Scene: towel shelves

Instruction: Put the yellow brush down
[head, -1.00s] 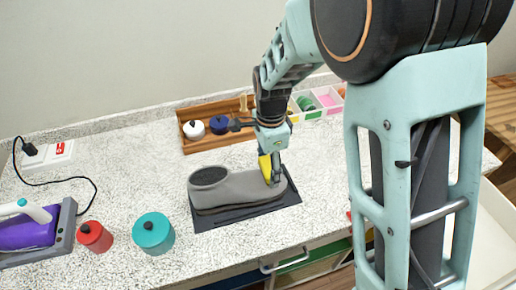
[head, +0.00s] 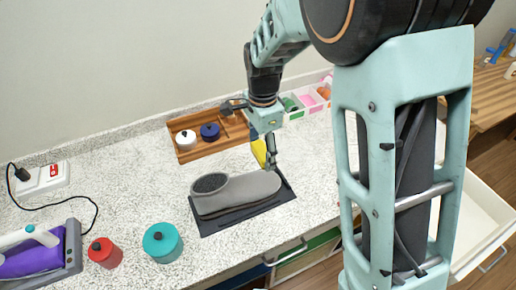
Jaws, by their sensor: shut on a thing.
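The yellow brush (head: 259,153) is in my gripper (head: 267,157), just past the far right end of the grey shoe-like piece. Only part of the brush shows behind the gripper's finger. My gripper is shut on it and points down. I cannot tell whether the brush touches the counter. The grey piece (head: 240,190) lies on a dark mat (head: 230,222) on the speckled counter (head: 120,190).
A wooden tray (head: 189,155) with a white pot (head: 186,140) and a blue pot (head: 210,131) stands behind. A teal pot (head: 162,243), a red pot (head: 105,253) and a purple iron (head: 35,256) are at the left. White bins (head: 300,107) stand at the back right. Counter between tray and mat is clear.

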